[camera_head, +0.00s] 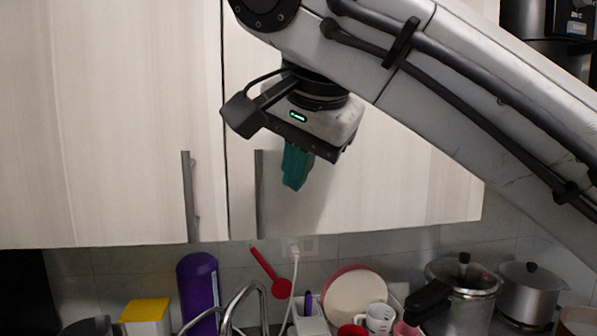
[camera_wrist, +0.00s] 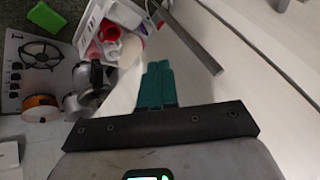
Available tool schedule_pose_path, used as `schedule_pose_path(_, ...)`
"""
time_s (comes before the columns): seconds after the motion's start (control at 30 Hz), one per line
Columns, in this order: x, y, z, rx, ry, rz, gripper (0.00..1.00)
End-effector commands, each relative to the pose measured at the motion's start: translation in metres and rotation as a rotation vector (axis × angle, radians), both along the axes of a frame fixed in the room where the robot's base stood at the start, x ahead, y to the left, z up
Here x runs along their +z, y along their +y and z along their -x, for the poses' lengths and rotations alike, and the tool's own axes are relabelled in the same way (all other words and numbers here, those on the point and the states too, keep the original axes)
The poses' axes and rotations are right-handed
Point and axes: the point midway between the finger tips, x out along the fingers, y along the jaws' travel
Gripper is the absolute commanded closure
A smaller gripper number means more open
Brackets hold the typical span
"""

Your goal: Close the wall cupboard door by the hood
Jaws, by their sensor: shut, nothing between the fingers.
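The wall cupboard has two pale wood doors side by side. The right door (camera_head: 390,170) carries a dark vertical bar handle (camera_head: 259,195) near its left edge. A thin dark seam parts it from the left door (camera_head: 110,130); it looks nearly flush, but I cannot tell if it is fully shut. My gripper (camera_head: 294,183) points down in front of the right door, just right of that handle. Its teal fingers (camera_wrist: 157,72) are together and empty. In the wrist view a bar handle (camera_wrist: 192,38) is close beside them. I cannot tell whether the fingers touch the door.
The left door has its own handle (camera_head: 188,196). Below are a purple canister (camera_head: 198,285), a yellow-topped box (camera_head: 146,311), a faucet (camera_head: 244,303), a white mug (camera_head: 377,317) and steel pots (camera_head: 465,290). A dark appliance (camera_head: 548,30) is at the upper right.

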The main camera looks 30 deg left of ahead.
Motion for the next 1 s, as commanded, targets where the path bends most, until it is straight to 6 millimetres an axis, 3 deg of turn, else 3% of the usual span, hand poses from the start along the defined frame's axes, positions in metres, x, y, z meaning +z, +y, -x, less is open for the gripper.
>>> schedule_pose_path(0.6, 0.066, 0.000, 0.052, 0.002, 0.000, 0.000, 1.00)
schedule_pose_path(0.87, 0.072, -0.001, 0.056, 0.002, 0.001, 0.001, 1.00)
schedule_pose_path(1.0, 0.059, -0.002, 0.048, 0.017, 0.011, -0.002, 1.00)
